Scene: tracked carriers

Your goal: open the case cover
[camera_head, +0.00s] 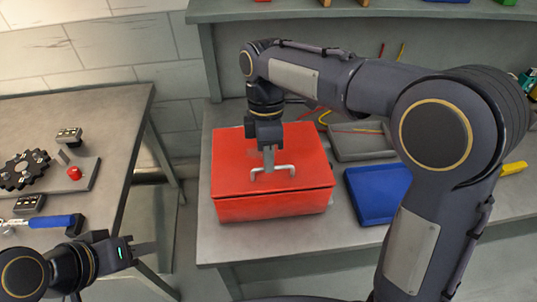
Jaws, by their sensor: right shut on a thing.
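The red case (272,206) stands on the grey workbench in the middle of the head view. Its red cover (237,176) lies over it, with a thin dark line along the front seam. A pale metal handle (288,170) stands on top of the cover. My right gripper (269,163) points down from above and is shut on the handle. Its own wrist partly hides the back of the cover. My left gripper (148,250) is at the lower left, away from the case, beside the left table; its finger gap is unclear.
A blue tray (376,196) lies right of the case, with a grey tray (360,145) behind it. A left table (105,126) bears a gear fixture and a blue-handled tool (45,221). A gap separates table and workbench. A shelf (225,12) overhangs the back.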

